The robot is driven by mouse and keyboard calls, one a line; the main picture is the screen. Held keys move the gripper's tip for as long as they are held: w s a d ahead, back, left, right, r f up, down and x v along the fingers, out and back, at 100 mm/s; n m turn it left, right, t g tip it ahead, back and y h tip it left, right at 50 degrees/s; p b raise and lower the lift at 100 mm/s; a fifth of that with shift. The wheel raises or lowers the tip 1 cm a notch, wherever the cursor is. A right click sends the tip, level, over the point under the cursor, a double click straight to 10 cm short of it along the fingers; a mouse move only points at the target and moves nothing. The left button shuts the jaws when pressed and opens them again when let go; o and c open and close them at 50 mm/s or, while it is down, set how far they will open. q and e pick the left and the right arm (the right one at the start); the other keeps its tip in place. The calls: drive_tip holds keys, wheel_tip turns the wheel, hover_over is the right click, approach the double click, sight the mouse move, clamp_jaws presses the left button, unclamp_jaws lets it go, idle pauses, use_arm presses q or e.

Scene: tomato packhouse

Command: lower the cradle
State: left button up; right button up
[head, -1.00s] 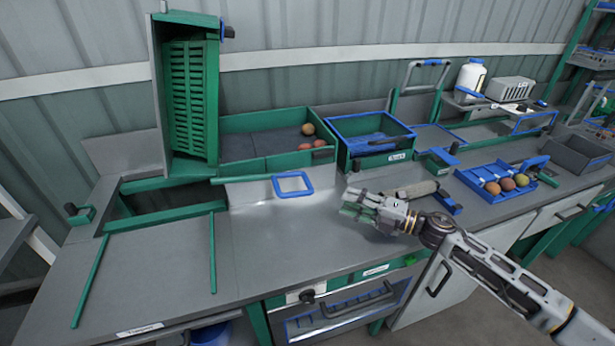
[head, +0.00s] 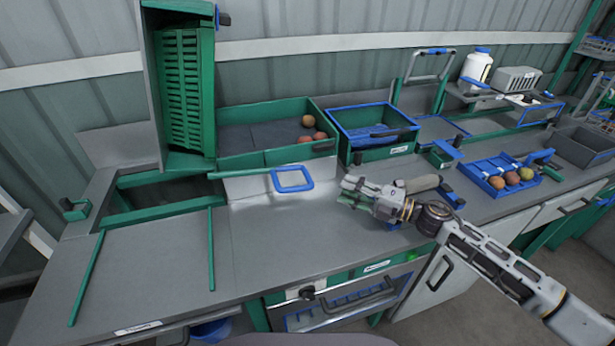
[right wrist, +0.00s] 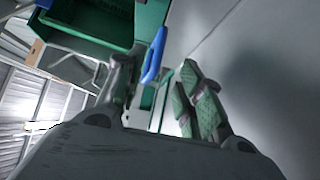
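The cradle (head: 154,80) stands tipped up on end at the back left of the bench, with a green slatted crate (head: 186,92) upright in it. A green bar (head: 240,173) runs right from the cradle's foot to a blue loop handle (head: 293,180) above the bench top. My right gripper (head: 350,190) is to the right of the loop, apart from it, pointing left. In the right wrist view its fingers (right wrist: 160,100) are spread with nothing between them, and the blue loop (right wrist: 155,55) shows ahead. My left gripper is out of view.
A green bin (head: 262,157) with a few round fruits stands behind the bar. A blue-rimmed green crate (head: 372,157) stands right of it. A blue tray of fruits (head: 483,180) lies further right. The bench top (head: 270,235) in front is clear.

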sight(309, 175)
drive_tip(key=p+x, duration=0.1)
drive_tip(key=x, duration=1)
drive_tip(key=shift+x, duration=0.8)
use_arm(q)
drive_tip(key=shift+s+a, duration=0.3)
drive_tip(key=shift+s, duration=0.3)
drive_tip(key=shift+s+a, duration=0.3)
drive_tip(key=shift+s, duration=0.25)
use_arm(e)
drive_tip(key=shift+w+a, duration=0.1)
drive_tip(key=shift+a, duration=0.2)
drive_tip(key=shift+c, duration=0.4)
drive_tip(key=c, duration=0.7)
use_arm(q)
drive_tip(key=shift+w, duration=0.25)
use_arm(e)
clamp_jaws()
